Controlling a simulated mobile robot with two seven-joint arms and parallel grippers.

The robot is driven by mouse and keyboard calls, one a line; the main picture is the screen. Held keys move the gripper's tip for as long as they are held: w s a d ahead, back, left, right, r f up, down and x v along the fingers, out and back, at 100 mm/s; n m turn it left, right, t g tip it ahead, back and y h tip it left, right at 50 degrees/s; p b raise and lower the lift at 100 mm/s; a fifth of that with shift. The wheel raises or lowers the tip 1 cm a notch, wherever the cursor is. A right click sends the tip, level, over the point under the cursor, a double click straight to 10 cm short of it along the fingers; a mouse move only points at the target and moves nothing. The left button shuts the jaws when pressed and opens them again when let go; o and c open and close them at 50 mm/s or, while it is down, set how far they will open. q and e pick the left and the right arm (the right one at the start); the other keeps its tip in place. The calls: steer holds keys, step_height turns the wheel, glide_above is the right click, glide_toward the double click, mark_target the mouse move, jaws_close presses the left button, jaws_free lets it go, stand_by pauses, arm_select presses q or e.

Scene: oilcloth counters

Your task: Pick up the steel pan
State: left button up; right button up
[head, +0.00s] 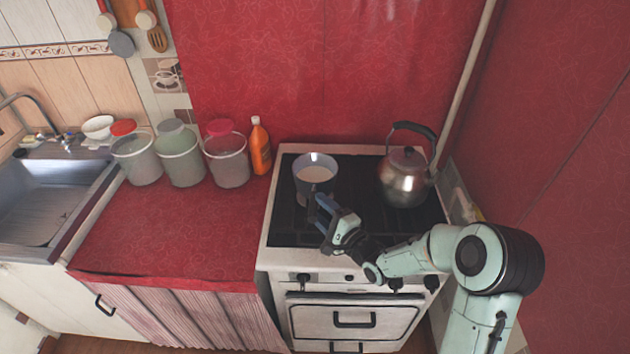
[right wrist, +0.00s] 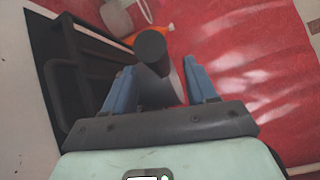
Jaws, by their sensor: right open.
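The steel pan (head: 314,163) stands upright on the left part of the black stove top, with a pale inside. In the head view my right gripper (head: 322,209) is at the pan's near side, its fingers covering part of the handle side. In the right wrist view the dark round end of the pan's handle (right wrist: 151,46) shows between the blue fingers of my right gripper (right wrist: 160,68). The fingers are apart, with gaps beside the handle, and are not closed on it. Much of the pan's body is hidden behind the handle in that view. My left gripper is not in view.
A steel kettle (head: 404,180) stands on the stove's right side. An orange bottle (head: 260,148) and several lidded jars (head: 227,163) line the counter's back left. The red counter (head: 170,235) in front is clear. A red wall rises behind the stove.

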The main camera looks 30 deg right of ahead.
mark_target(313, 199)
steer(key=w, duration=0.3)
steer(key=shift+w+a+p, duration=0.25)
steer(key=shift+w+p, duration=0.05)
steer(key=shift+p, duration=0.05)
steer(key=shift+s+r, duration=0.1)
steer(key=shift+c, duration=0.7)
jaws_close()
steer(key=shift+r, duration=0.2)
